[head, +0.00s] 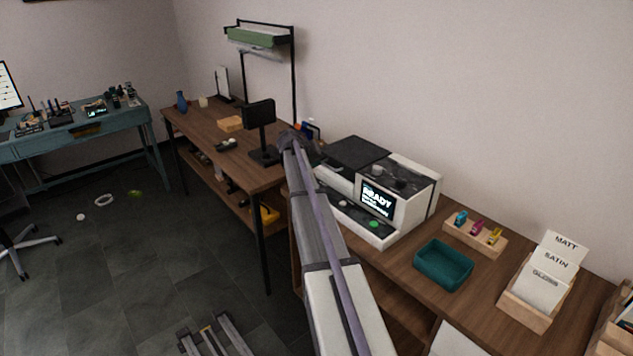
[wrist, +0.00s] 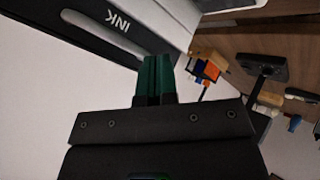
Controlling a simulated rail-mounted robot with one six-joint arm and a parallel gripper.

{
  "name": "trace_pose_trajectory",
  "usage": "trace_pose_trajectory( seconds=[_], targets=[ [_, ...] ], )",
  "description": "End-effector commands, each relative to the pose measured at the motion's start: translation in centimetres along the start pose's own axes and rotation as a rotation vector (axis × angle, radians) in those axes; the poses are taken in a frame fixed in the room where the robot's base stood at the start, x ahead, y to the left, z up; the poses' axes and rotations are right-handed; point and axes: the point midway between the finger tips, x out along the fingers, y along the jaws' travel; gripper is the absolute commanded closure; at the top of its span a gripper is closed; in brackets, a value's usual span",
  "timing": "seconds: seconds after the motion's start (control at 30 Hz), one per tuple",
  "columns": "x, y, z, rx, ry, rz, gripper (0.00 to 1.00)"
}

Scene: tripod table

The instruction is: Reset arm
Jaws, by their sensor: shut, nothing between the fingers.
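My gripper (wrist: 157,58) shows in the wrist view with its two dark green fingers together and nothing between them. In the head view my arm rises from the bottom middle, and its far end is beside the left end of the white printer (head: 400,205). The fingers cannot be made out in that view. In the wrist view the gripper is near a white and dark panel marked INK (wrist: 118,22), apparently part of the printer. I cannot tell the exact gap between them.
The right table holds a teal tray (head: 443,265), a cartridge rack (head: 474,238) and a paper-sample holder (head: 540,290). A black stand-mounted screen (head: 259,113) stands on the left wooden table (head: 190,125). A blue-grey desk (head: 130,122) is far left. Open floor lies left of my arm.

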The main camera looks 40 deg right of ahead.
Motion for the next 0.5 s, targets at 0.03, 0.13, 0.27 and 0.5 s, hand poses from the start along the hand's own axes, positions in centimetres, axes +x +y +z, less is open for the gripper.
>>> trace_pose_trajectory(
  seconds=[0.03, 0.13, 0.27, 0.5],
  targets=[
    [0.1, -0.1, 0.1, 0.000, 0.000, 0.000, 1.00],
    [0.1, -0.1, 0.1, 0.000, 0.000, 0.000, 1.00],
    [0.1, 0.0, 0.1, -0.009, -0.004, 0.001, 1.00],
    [-5.5, -1.9, 10.5, -0.061, -0.206, -0.155, 1.00]
  ],
)
